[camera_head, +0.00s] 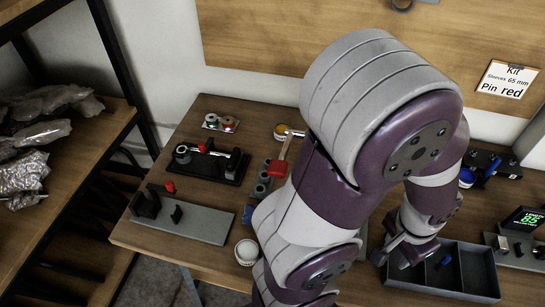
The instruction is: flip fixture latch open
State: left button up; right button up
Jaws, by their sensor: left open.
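Which part is the fixture latch I cannot tell for sure. A grey plate (190,224) with black upright brackets (147,204) lies at the table's left front, with a small red piece (170,187) near its back. Behind it is a black fixture (207,164) with a metal bar and a red knob (202,147). A red-handled piece (279,167) stands right of these, partly beside my arm. My left gripper (392,258) is open at the left end of the dark tray, well to the right of these fixtures. My right gripper is out of view.
My left arm covers the middle of the table. A dark divided tray (440,285) holds a small blue item. A black stand with a blue handle (492,166) and a green display (524,219) are at right. A white cup (246,252) is near the front edge.

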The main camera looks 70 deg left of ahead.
aim_at(203, 148)
jog(key=u, duration=2.9)
